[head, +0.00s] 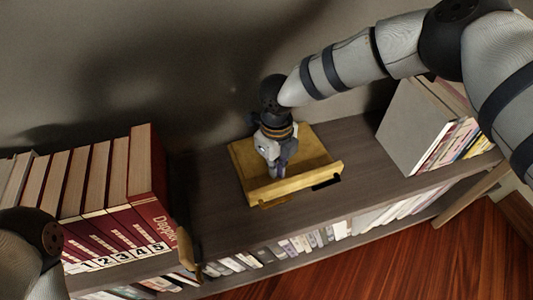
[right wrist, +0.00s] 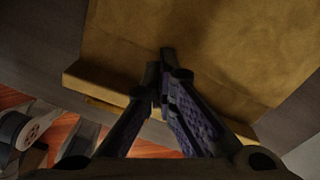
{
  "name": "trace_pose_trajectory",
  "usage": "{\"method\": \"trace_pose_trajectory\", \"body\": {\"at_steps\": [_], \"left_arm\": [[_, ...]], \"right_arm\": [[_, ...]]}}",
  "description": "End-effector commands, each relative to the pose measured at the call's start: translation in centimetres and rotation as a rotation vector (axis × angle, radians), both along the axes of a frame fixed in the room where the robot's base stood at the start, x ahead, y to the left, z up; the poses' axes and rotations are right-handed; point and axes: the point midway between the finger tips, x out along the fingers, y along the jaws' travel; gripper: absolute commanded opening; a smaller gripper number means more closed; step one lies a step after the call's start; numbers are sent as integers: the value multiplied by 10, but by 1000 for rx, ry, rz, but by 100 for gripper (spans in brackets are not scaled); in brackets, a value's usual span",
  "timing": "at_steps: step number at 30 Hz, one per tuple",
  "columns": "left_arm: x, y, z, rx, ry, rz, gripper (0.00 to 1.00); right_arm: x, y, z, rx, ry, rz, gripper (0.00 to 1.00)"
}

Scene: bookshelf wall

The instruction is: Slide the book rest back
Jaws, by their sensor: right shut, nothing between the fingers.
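The book rest (head: 312,148) is a yellow-brown wooden stand with a raised front lip. It sits on the middle of the grey shelf top, its lip close to the shelf's front edge. My right gripper (head: 274,175) points down over the rest, just behind the lip. In the right wrist view, its fingers (right wrist: 164,62) are together with nothing between them, above the rest's board (right wrist: 225,40). I cannot tell whether the fingertips touch the rest.
Red numbered books (head: 118,225) stand left of the rest, beside a gold-coloured piece (head: 187,248). A grey box-like volume (head: 405,125) and thin books stand at the right. The wall closes off the back. Bare shelf top (head: 210,215) lies around the rest.

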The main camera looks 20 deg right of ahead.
Motion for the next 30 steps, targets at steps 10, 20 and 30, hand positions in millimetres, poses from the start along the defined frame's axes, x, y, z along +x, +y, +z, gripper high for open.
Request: {"method": "trace_pose_trajectory", "body": {"at_steps": [10, 20, 30], "left_arm": [[1, 0, 2, 0, -3, 0, 0], [9, 0, 21, 0, -29, 0, 0], [8, 0, 18, 0, -25, 0, 0]], "right_arm": [[-8, -5, 1, 2, -1, -2, 0], [-21, -13, 6, 2, -1, -1, 0], [-22, -13, 4, 2, 0, -1, 0]]}}
